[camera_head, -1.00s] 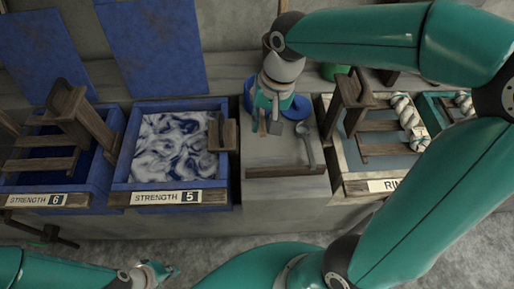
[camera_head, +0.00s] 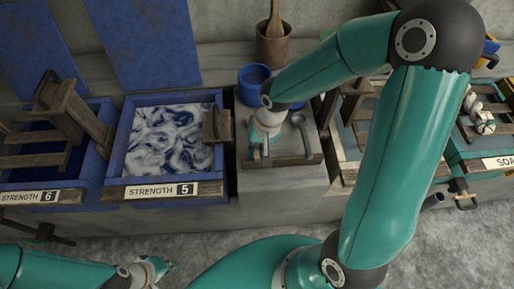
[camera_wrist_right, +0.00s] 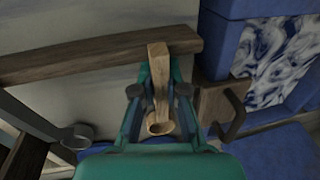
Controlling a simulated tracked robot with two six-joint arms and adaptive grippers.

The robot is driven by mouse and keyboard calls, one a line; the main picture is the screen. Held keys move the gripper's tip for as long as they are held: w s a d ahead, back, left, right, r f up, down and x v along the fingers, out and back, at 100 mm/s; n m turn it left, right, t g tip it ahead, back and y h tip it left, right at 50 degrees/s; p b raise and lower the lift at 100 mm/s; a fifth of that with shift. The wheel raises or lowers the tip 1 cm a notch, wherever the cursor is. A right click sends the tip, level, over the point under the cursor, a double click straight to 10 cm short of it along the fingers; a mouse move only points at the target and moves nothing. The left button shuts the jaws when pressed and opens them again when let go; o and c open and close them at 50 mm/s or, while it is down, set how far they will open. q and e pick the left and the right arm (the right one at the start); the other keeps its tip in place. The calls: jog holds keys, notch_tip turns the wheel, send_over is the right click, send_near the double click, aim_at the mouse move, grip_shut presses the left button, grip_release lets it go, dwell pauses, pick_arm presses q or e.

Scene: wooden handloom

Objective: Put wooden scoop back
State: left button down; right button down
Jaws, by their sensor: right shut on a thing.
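The wooden scoop (camera_wrist_right: 159,75) is pale wood with a short handle and a small round bowl. In the right wrist view my right gripper (camera_wrist_right: 158,92) is shut on it, with the bowl end towards my palm and the handle end overlapping a dark wooden rail (camera_wrist_right: 90,57). I cannot tell whether the handle touches the rail. In the head view my right gripper (camera_head: 258,154) points down over the left part of the grey tray (camera_head: 286,180), largely hiding the scoop. My left gripper (camera_head: 155,268) is low in the head view, away from the benches; its opening is unclear.
A metal ladle (camera_head: 302,132) lies in the tray, right of my right gripper. A blue pot (camera_head: 254,77) and a wooden crock (camera_head: 271,45) with a wooden utensil stand behind. The strength 5 vat (camera_head: 128,140) is to the left, with a wooden block (camera_head: 216,126) at its right edge.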

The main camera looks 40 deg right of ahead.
jog(key=shift+f, duration=0.2)
jog(key=c, duration=1.2)
grip_release()
jog(key=shift+r, duration=0.1)
jog(key=shift+r, duration=0.25)
notch_tip(320, 180, up, 12)
jog(key=s+d+p, duration=0.1)
jog(key=d, duration=0.1)
jog(key=shift+s+f, duration=0.25)
